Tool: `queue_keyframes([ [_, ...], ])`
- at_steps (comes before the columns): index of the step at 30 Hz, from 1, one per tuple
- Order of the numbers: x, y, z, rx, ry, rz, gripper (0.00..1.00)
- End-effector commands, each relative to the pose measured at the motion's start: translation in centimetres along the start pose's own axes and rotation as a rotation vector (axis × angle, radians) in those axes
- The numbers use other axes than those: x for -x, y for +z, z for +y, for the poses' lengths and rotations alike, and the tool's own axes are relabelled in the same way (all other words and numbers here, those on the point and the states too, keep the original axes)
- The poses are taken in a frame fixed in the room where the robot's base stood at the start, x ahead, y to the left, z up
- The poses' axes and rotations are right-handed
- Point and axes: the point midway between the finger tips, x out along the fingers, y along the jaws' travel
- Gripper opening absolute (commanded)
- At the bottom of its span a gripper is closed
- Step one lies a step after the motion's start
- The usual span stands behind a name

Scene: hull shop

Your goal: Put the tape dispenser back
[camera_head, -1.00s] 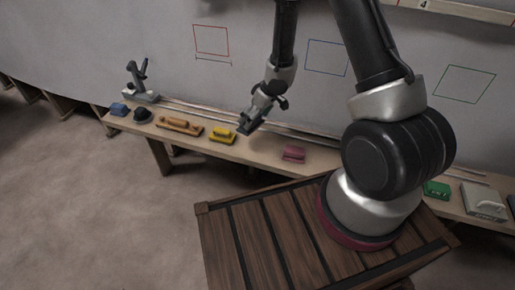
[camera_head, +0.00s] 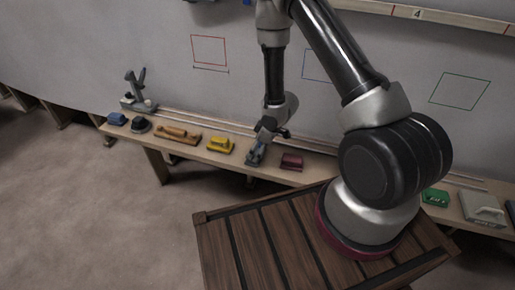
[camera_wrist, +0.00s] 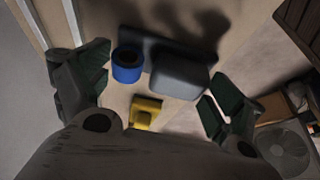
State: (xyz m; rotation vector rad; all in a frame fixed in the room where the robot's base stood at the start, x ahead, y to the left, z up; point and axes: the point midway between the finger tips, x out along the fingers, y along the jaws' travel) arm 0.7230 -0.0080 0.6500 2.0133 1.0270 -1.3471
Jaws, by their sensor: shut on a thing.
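The tape dispenser, a grey block body (camera_wrist: 178,76) with a blue roll (camera_wrist: 127,66) beside it, is between my fingers in the wrist view. My gripper (camera_head: 256,152) is shut on it. In the head view the gripper and dispenser are low over the bench (camera_head: 222,172), between a yellow tool (camera_head: 220,145) and a maroon block (camera_head: 291,161). I cannot tell whether the dispenser touches the bench top. The fingers hide much of the dispenser in the head view.
Left along the bench are an orange-brown tool (camera_head: 178,134), a dark rounded piece (camera_head: 140,125), a blue block (camera_head: 117,118) and a grey device with upright prongs (camera_head: 137,92). A green block (camera_head: 434,197) and a pale tool (camera_head: 482,209) lie right. Outlined squares mark the wall behind.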

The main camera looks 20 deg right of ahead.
Motion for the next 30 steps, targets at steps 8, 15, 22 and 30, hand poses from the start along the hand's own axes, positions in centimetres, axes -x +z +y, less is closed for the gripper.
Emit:
queue_keyframes([
  [8, 0.0, 0.0, 0.0, -0.001, 0.001, 0.001, 1.00],
  [15, 0.0, 0.0, 0.0, -0.001, 0.001, 0.001, 1.00],
  [22, 1.5, -0.1, 0.2, -0.003, 0.003, 0.003, 1.00],
  [30, 7.5, -0.1, 0.2, -0.002, 0.004, 0.004, 1.00],
])
